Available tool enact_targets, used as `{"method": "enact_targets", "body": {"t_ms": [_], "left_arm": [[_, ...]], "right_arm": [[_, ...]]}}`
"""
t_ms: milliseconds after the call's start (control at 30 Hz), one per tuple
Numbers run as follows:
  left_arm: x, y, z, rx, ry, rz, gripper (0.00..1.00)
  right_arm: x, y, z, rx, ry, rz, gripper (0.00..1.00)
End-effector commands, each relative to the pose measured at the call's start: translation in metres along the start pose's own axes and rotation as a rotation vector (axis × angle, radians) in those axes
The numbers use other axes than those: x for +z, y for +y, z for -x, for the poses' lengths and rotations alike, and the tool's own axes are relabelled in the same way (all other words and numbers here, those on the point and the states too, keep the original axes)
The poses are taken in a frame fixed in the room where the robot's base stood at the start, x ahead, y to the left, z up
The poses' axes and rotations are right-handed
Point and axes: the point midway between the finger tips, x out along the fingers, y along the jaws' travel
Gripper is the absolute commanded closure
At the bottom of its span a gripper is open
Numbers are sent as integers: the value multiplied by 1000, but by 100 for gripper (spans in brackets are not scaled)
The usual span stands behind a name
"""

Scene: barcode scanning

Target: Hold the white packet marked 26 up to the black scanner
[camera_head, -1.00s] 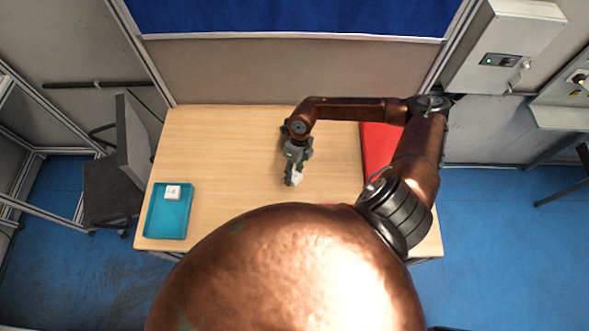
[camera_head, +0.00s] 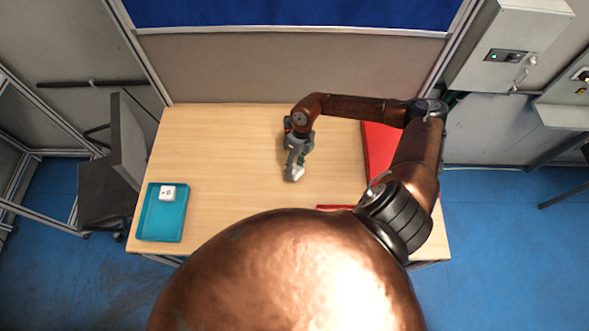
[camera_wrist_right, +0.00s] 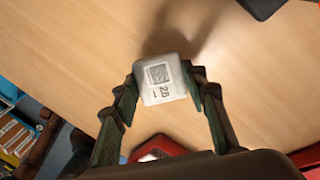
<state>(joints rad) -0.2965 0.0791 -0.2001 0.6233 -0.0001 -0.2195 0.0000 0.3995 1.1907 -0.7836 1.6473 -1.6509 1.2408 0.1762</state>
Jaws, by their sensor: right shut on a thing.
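A white packet (camera_wrist_right: 160,88) with a printed square code and a number shows in the right wrist view; the number is small and sideways, so I cannot read it surely. My right gripper (camera_wrist_right: 162,88) is shut on this packet, with one finger at each side and the printed face towards the wrist camera. In the head view the right gripper (camera_head: 293,174) hangs over the middle of the wooden table, with a bit of the packet showing at its tips. A black object (camera_wrist_right: 262,6) is cut off at the top of the wrist view; I cannot tell whether it is the scanner.
A teal tray (camera_head: 160,230) with another white packet (camera_head: 168,192) stands at the table's left. A red item (camera_head: 377,147) lies at the right, partly behind my right arm. Another red edge (camera_head: 336,207) shows at the front.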

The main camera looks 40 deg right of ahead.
Motion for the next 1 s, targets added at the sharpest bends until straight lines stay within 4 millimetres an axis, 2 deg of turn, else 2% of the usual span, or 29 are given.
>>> {"method": "enact_targets", "body": {"t_ms": [133,233,700,900,1000], "left_arm": [[6,0,2,0,-7,1,60],[6,0,12,0,-10,1,60],[-4,-3,87,0,-6,1,60],[-8,-3,106,0,-3,1,60],[-8,-4,107,0,-3,1,60]], "right_arm": [[0,1,2,0,0,1,89],[-6,10,8,0,1,2,89],[-65,94,53,2,1,3,89],[-84,121,65,1,0,3,89],[-88,125,65,0,0,0,89]]}}
